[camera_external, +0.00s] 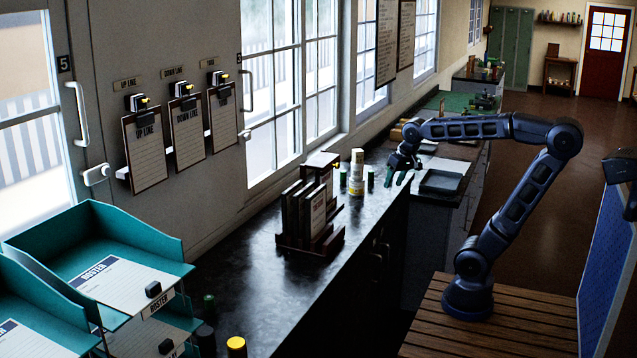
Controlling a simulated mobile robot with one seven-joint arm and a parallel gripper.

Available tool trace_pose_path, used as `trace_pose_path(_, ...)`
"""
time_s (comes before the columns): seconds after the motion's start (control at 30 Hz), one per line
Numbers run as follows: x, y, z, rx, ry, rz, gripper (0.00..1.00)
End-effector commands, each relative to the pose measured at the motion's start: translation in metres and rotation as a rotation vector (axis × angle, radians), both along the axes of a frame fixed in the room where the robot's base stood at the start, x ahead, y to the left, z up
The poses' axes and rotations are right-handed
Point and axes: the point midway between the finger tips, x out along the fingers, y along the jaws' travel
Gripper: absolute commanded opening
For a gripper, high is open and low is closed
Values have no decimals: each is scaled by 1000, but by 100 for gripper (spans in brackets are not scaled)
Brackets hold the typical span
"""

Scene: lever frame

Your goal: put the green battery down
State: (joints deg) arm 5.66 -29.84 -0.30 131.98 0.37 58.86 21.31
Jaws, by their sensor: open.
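My gripper (396,178) is at the end of my arm, low over the far part of the dark counter (345,240). Its jaws are open, and the fingertips look greenish and small in this view. A small green battery-like cylinder (370,177) stands upright on the counter just left of my gripper, apart from it. Another green cylinder (343,178) stands further left. I cannot tell from this view which is the task's battery, or whether anything sits between the fingers.
A stacked cream and yellow container (357,172) stands between the green cylinders. A dark wooden rack with books (308,220) is nearer. A black tray (440,183) lies right of my gripper. Teal trays (110,250) and another green cylinder (209,306) are at the near left.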

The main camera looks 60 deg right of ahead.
Motion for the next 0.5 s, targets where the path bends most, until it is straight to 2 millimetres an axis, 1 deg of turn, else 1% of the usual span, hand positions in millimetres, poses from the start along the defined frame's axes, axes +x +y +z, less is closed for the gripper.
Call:
trace_pose_path(0.03, -17, 7, -8, -19, -11, 67, 50)
trace_pose_path(0.1, -36, 15, -19, -48, -24, 158, 50)
trace_pose_path(0.2, -60, 24, -35, -86, -38, 274, 50)
trace_pose_path(0.33, -81, 31, -51, -123, -55, 384, 50)
trace_pose_path(0.4, -87, 33, -57, -136, -59, 421, 50)
trace_pose_path(0.5, -92, 34, -61, -146, -61, 449, 50)
